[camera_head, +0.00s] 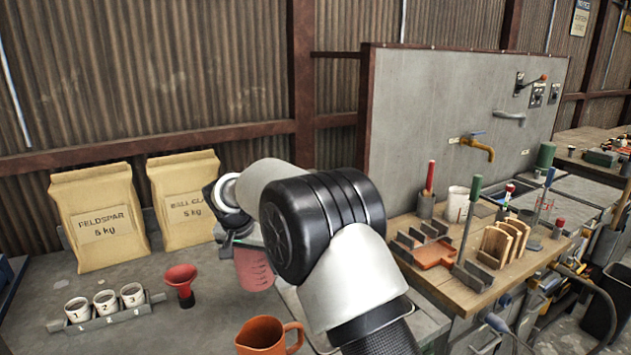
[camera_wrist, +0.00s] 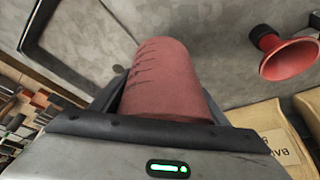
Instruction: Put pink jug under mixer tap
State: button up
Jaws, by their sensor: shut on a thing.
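The pink jug (camera_head: 254,270) is a translucent pinkish-red vessel with measuring marks. It hangs or stands at the left worktop, partly hidden by my arm in the head view. My gripper (camera_head: 240,243) is shut on it from above, and the wrist view shows the jug (camera_wrist: 160,80) between both fingers. I cannot tell whether its base touches the worktop. On the grey panel at the right are a brass tap with a blue lever (camera_head: 478,146) and a grey spout (camera_head: 510,117) above it. Which one is the mixer tap is not clear. Both are well away from the jug.
An orange jug (camera_head: 268,337) stands at the front. A red funnel (camera_head: 181,283), a rack of numbered cups (camera_head: 105,302) and two paper sacks (camera_head: 100,220) are left of my gripper. The wooden bench (camera_head: 470,298) at right carries tools, racks and a white cup (camera_head: 458,204).

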jog(key=s+d+r+n+p, duration=0.1)
jog(key=s+d+p, duration=0.1)
jog(key=d, duration=0.8)
jog(key=s+d+r+p, duration=0.1)
jog(key=s+d+p, duration=0.15)
jog(key=d, duration=0.75)
jog(key=s+d+n+y+p, duration=0.1)
jog(key=s+d+p, duration=0.3)
jog(key=s+d, duration=0.8)
jog(key=shift+s+d, duration=0.2)
jog(key=shift+s, duration=0.75)
jog(key=shift+r, duration=0.1)
